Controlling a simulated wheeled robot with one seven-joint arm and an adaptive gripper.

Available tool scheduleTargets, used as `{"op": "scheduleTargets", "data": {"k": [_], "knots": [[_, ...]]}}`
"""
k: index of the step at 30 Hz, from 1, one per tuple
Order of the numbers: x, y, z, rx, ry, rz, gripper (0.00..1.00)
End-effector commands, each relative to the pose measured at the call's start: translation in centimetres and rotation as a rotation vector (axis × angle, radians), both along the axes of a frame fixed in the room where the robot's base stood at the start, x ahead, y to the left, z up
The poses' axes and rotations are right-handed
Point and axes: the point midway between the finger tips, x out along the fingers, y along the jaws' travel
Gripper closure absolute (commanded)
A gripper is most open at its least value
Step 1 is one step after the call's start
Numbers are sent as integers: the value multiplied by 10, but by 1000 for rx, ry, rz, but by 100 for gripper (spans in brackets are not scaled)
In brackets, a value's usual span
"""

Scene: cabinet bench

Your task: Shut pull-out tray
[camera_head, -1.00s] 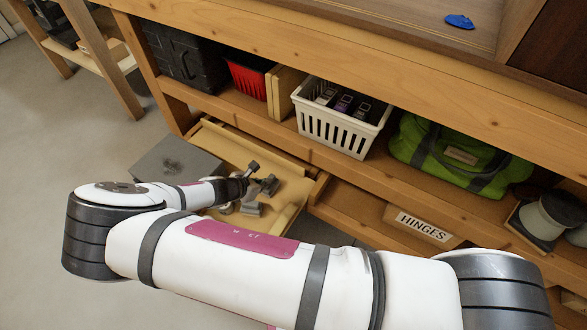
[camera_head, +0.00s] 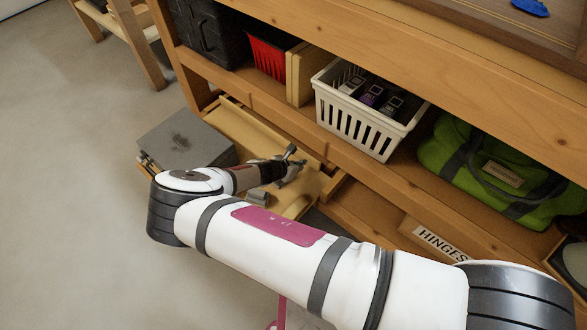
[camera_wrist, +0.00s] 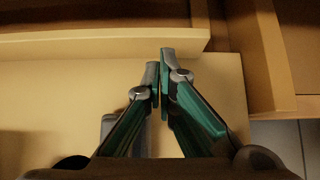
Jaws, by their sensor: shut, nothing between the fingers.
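The pull-out tray (camera_head: 236,130) is a light wooden tray extending from under the shelf, left of the middle in the head view. Its pale surface and a raised wooden strip also fill much of the wrist view (camera_wrist: 50,95). My gripper (camera_head: 296,155) is over the tray near that strip, with fingers together and nothing held. In the wrist view the closed fingertips (camera_wrist: 162,60) overlap the strip's near edge; I cannot tell whether they touch it. Grey metal pieces (camera_head: 258,196) lie in the tray, partly hidden by my arm. My arm also hides the tray's front part.
A drawer labelled HINGES (camera_head: 440,245) is to the right. Above, the shelf holds a white basket (camera_head: 360,115), a red bin (camera_head: 270,58) and a green bag (camera_head: 490,170). Open floor (camera_head: 80,200) lies at left.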

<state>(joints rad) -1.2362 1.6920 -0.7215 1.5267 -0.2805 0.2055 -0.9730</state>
Motion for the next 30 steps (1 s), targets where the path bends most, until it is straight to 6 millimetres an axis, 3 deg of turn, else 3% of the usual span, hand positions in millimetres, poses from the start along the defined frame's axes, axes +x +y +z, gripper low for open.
{"op": "scheduleTargets", "data": {"k": [5,19,30], "knots": [[8,-6,-11,1,0,-1,100],[11,-10,-10,-1,-1,0,100],[50,-38,-10,-1,0,1,100]]}}
